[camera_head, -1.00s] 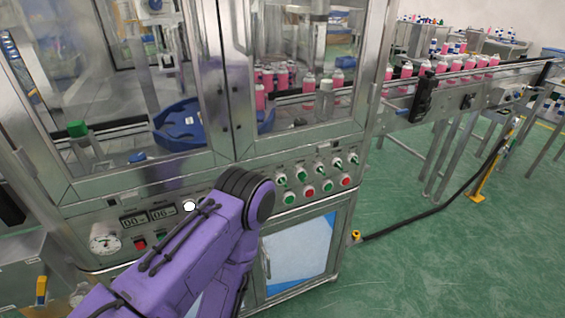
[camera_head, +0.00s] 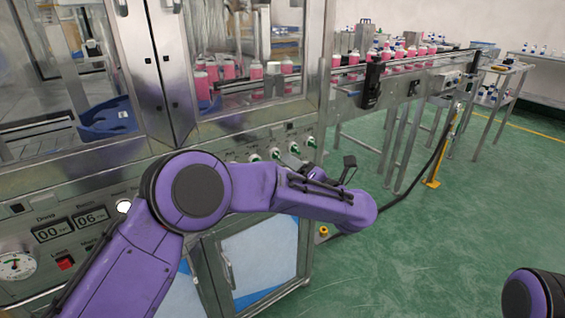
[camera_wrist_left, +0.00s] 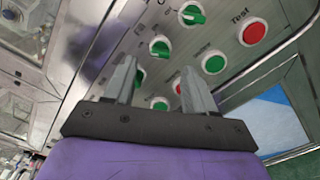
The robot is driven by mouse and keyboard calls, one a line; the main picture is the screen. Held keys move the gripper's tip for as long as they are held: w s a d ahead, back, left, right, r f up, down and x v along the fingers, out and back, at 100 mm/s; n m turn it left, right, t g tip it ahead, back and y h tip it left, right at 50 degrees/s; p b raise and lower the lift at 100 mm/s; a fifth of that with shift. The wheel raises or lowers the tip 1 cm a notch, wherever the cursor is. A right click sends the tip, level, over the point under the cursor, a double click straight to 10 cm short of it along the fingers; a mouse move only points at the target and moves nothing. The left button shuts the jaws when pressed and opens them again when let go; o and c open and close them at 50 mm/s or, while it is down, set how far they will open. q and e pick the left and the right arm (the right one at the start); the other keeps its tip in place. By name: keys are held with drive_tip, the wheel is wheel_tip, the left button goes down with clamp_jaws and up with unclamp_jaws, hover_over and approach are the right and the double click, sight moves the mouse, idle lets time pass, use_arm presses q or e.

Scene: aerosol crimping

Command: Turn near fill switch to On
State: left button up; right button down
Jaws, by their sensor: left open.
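A steel control panel on the machine's front carries a row of green rotary switches; one shows in the head view (camera_head: 311,141). In the left wrist view, a green switch (camera_wrist_left: 193,14) is at the top and another (camera_wrist_left: 160,46) lies just beyond the fingertips. A third switch (camera_wrist_left: 138,78) is partly hidden behind the left finger. I cannot read which one is the near fill switch. My left gripper (camera_wrist_left: 158,68) is open and empty, its fingers pointing at the panel. My right gripper is out of view.
Green buttons (camera_wrist_left: 213,62) and a red button (camera_wrist_left: 253,32) sit close beside the switches. A cabinet door (camera_head: 258,255) is below the panel. A conveyor (camera_head: 420,66) with pink bottles extends right. Green floor is clear at right.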

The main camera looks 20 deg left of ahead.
sight(280, 157)
use_arm(q)
drive_tip(key=x, duration=0.6)
clamp_jaws()
drive_tip(key=shift+r+m+p, duration=0.15)
drive_tip(key=shift+m+p, duration=1)
drive_tip(key=shift+m, duration=0.15)
drive_tip(key=shift+f+m+p, duration=0.1)
drive_tip(key=shift+m+p, duration=1.25)
drive_tip(key=shift+m, duration=1)
drive_tip(key=shift+f+m+p, duration=0.15)
drive_tip(key=shift+m+p, duration=1.2)
drive_tip(key=shift+m, duration=1)
